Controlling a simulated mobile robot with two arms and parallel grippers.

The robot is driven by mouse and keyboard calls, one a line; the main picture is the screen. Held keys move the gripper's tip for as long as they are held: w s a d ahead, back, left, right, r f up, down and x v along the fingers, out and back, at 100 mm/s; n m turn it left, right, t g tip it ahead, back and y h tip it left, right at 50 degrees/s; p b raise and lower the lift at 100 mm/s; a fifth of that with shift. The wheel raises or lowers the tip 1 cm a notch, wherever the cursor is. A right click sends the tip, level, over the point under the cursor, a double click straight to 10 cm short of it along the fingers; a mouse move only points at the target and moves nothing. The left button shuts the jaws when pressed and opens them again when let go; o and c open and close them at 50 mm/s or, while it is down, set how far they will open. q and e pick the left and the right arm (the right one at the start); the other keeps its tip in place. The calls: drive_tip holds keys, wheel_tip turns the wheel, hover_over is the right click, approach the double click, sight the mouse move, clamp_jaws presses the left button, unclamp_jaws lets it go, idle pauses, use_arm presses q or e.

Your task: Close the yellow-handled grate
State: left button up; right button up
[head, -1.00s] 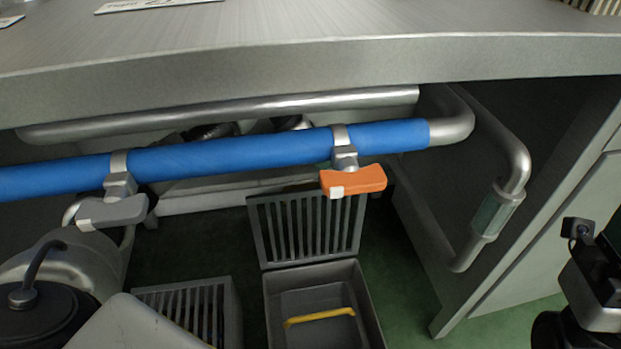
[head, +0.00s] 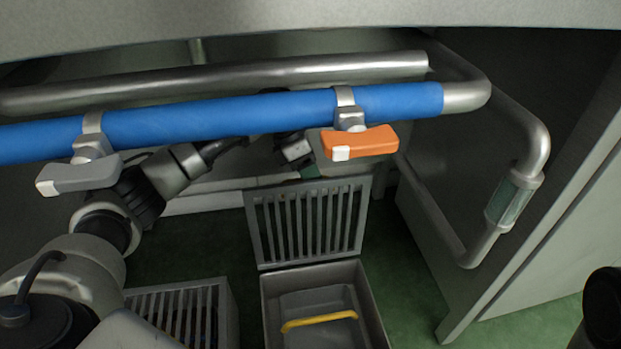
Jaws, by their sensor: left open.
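The grey slatted grate (head: 308,222) stands raised, nearly upright, at the back edge of an open grey floor box (head: 374,318). A yellow handle (head: 319,321) shows low inside the box, on a grey inner part; I cannot see it joined to the raised grate. My left gripper (head: 308,168) is open, just above and behind the grate's top edge. It is partly hidden by the blue pipe and the orange valve handle. I cannot tell whether it touches the grate. My right gripper is out of view.
A blue-sleeved pipe (head: 225,116) crosses above, with an orange valve handle (head: 368,143) and a grey valve handle (head: 75,178). A second slatted grate (head: 180,312) lies flat at lower left. A bent metal pipe (head: 535,150) stands right. Green floor is clear right of the box.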

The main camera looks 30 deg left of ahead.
use_arm(q)
drive_tip(key=shift+d+f, duration=0.1)
drive_tip(key=shift+f, duration=0.1)
clamp_jaws()
drive_tip(key=shift+r, duration=0.1)
